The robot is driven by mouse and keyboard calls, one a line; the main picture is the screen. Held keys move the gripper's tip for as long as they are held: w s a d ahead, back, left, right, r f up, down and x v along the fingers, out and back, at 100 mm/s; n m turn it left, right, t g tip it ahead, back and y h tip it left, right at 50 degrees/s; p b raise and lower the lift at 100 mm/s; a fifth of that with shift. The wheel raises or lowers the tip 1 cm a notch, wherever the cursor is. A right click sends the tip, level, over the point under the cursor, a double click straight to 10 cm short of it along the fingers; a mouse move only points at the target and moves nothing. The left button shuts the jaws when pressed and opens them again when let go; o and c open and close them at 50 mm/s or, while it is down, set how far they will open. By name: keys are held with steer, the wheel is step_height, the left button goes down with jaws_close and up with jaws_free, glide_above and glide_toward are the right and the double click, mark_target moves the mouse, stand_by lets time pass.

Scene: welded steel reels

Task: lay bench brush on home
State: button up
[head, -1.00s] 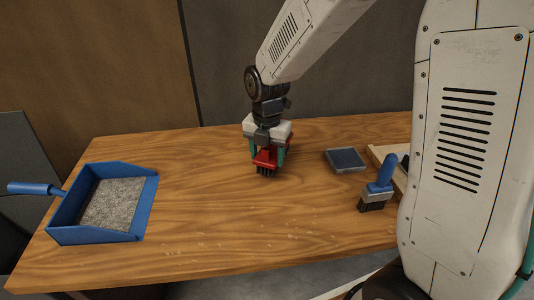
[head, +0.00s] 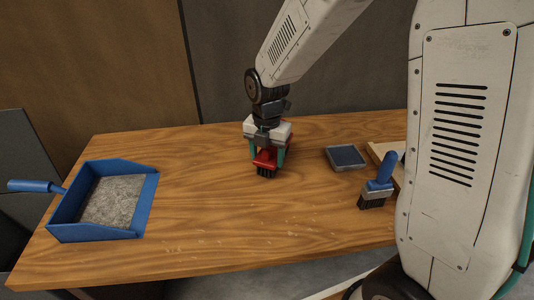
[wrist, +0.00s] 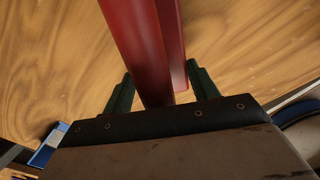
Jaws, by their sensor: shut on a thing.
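My gripper (head: 267,152) is shut on a red brush (head: 265,162) with dark bristles pointing down, above the middle of the bench. I cannot tell whether the bristles touch the wood. In the wrist view the red body (wrist: 140,45) runs between the two green fingers (wrist: 162,88); its bristles are hidden there. A second brush (head: 377,183), with a blue handle and dark bristles, stands on the bench at the right. A small grey-framed square with a dark blue face (head: 346,157) lies flat to the right of my gripper. No place is visibly marked as home.
A blue dustpan (head: 146,208) holding grey material sits at the left, its handle past the bench edge. A pale wooden tray or board (head: 378,151) is at the right, partly hidden by my body. The wooden bench (head: 210,230) is clear between dustpan and gripper.

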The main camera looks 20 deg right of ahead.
steer(key=shift+f, duration=0.35)
stand_by(0.7)
steer(key=o, duration=1.2)
steer(key=shift+r, duration=3.05)
